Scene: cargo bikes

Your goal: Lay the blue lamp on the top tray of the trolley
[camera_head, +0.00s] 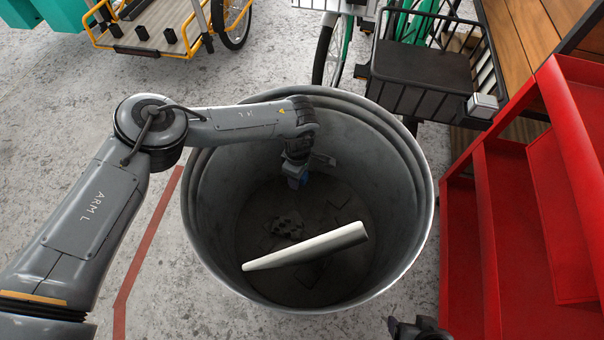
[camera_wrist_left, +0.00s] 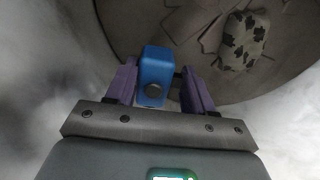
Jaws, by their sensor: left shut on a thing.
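The blue lamp (camera_wrist_left: 155,72) is a small blue block with a dark round knob, seen in the left wrist view between two purple fingers. My left gripper (camera_head: 297,180) is shut on it and reaches down inside a large grey metal bin (camera_head: 419,160).
The bin's high rim surrounds my left gripper. A white tapered tube (camera_head: 306,247) leans across inside it, and a crumpled spotted piece (camera_wrist_left: 245,38) lies on its floor. A black bike basket (camera_head: 425,75) and a yellow-framed cargo bike (camera_head: 150,30) stand behind.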

